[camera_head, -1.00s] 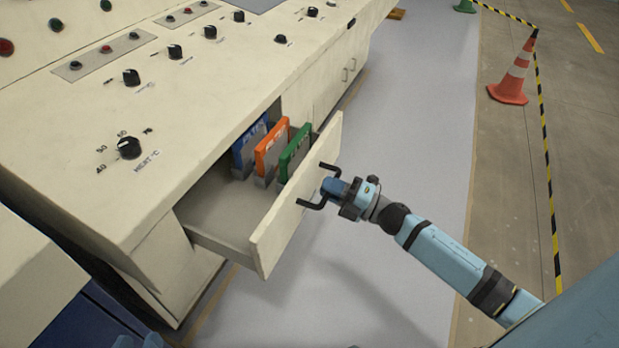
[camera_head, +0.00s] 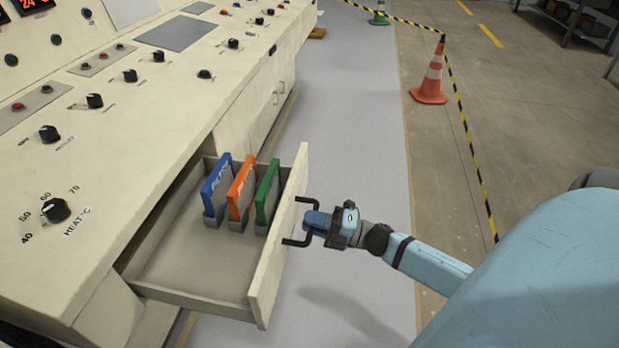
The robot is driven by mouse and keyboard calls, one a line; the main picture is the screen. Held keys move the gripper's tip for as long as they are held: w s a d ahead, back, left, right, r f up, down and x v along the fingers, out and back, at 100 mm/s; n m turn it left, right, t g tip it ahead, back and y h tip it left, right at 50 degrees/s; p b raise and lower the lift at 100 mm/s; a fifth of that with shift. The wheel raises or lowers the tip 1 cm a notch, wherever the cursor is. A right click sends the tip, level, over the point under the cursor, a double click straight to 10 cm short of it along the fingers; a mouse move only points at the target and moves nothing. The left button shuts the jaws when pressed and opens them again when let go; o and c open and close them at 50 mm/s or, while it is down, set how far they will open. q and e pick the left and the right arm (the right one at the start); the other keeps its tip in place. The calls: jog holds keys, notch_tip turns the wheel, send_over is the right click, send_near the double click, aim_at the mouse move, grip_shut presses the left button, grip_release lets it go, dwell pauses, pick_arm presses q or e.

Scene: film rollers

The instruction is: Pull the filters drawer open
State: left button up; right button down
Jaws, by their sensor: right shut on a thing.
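The filters drawer (camera_head: 281,243) stands well out from the cream console. Its inside shows, with a blue filter (camera_head: 215,186), an orange filter (camera_head: 241,190) and a green filter (camera_head: 266,193) upright in grey holders at its far end. The black bar handle (camera_head: 298,243) is on the drawer front. My right gripper (camera_head: 313,222) is shut on the handle, its arm coming in from the right. My left gripper is not in view.
The console top (camera_head: 120,150) with knobs and buttons fills the left. A closed cabinet (camera_head: 262,105) is beyond the drawer. An orange cone (camera_head: 432,80) and striped tape (camera_head: 473,150) stand to the right. The grey floor beside the drawer is clear.

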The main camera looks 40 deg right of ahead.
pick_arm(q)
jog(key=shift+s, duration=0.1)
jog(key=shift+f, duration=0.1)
pick_arm(e)
jog(key=c, duration=1.1)
grip_release()
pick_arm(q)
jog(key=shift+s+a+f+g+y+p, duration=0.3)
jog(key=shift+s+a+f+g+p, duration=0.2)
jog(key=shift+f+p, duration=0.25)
pick_arm(e)
jog(key=v, duration=1.4)
jog(key=shift+w+r, duration=0.1)
